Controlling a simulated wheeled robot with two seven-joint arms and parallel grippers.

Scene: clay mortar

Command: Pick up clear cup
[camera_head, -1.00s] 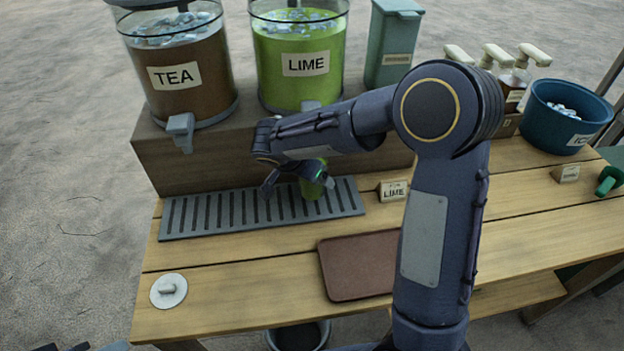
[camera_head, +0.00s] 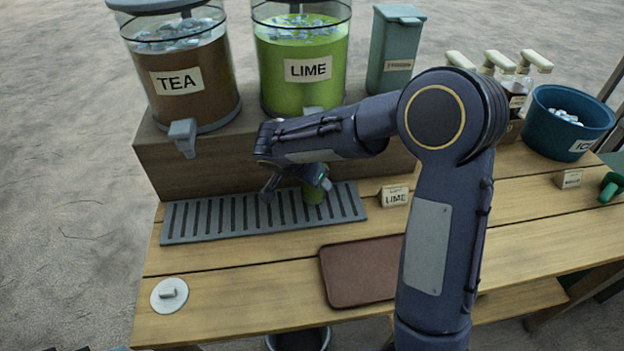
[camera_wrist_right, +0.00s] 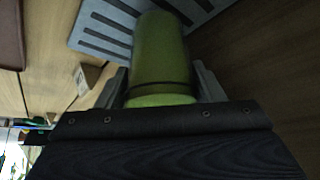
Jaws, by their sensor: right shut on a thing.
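The clear cup (camera_head: 313,193) holds green liquid and stands at the right part of the grey drip tray, below the LIME dispenser. My right gripper (camera_head: 296,187) is at the cup. In the right wrist view the green-filled cup (camera_wrist_right: 160,62) lies between the two fingers of the right gripper (camera_wrist_right: 160,85), with one finger on each side; they are shut on it. The gripper hides part of the cup in the head view. My left gripper is not in view.
The LIME dispenser (camera_head: 300,92) and TEA dispenser (camera_head: 185,105) stand on a wooden riser behind the drip tray (camera_head: 180,225). A LIME label block (camera_head: 395,197) sits right of the tray. A brown tray (camera_head: 350,275) lies in front. A blue ice bucket (camera_head: 560,125) stands at the right.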

